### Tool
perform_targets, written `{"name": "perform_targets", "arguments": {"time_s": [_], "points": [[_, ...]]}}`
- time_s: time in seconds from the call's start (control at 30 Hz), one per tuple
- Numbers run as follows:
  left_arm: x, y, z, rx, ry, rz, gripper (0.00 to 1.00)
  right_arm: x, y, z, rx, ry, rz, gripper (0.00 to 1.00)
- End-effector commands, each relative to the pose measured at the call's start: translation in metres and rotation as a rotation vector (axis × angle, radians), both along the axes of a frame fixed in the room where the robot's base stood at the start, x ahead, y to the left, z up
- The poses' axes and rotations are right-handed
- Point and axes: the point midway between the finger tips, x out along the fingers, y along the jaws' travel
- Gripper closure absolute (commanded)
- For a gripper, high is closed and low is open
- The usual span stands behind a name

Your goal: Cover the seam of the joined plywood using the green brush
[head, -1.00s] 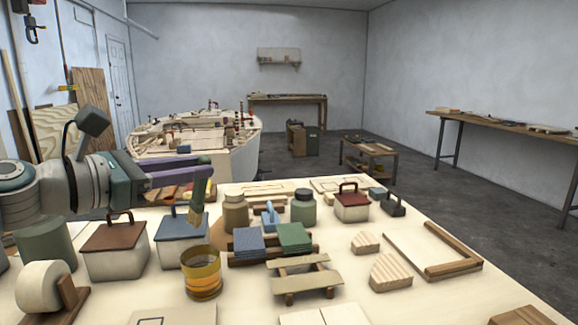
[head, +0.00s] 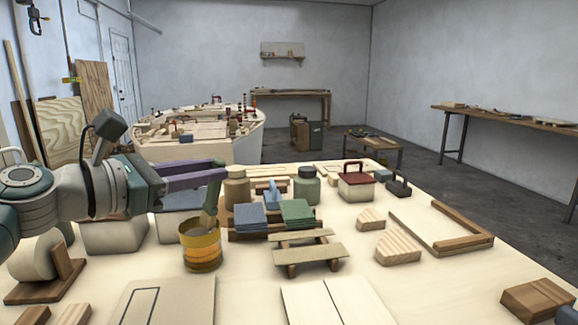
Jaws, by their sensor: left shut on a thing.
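My left gripper (head: 218,174) comes in from the left with purple fingers. It is shut on the brush (head: 210,209), whose olive-green part hangs down from the fingertips. The brush's lower end is at the mouth of a jar of amber liquid (head: 202,250); I cannot tell how deep it reaches. Two pale plywood panels (head: 308,304) lie side by side at the front edge of the picture, with a thin dark seam between them. My right gripper is out of view.
Behind the jar stand two capped jars (head: 307,187) and blue and green pads (head: 297,212). A small wooden trestle (head: 308,255) lies between jar and panels. Wood wedges (head: 398,248) are to the right. A sheet with a drawn rectangle (head: 180,300) lies left of the panels.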

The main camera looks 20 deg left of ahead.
Motion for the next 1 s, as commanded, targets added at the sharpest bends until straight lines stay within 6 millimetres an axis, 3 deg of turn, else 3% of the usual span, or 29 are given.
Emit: {"name": "perform_targets", "arguments": {"time_s": [0.03,0.6,1.0], "points": [[0.0,0.001,-0.01,0.0,0.002,0.0,1.0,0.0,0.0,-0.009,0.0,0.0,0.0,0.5],[-0.001,0.016,-0.056,-0.002,0.001,-0.001,1.0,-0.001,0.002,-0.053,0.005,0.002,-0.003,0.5],[-0.001,0.019,-0.06,-0.001,0.0,-0.001,1.0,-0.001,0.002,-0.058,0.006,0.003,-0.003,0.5]]}}
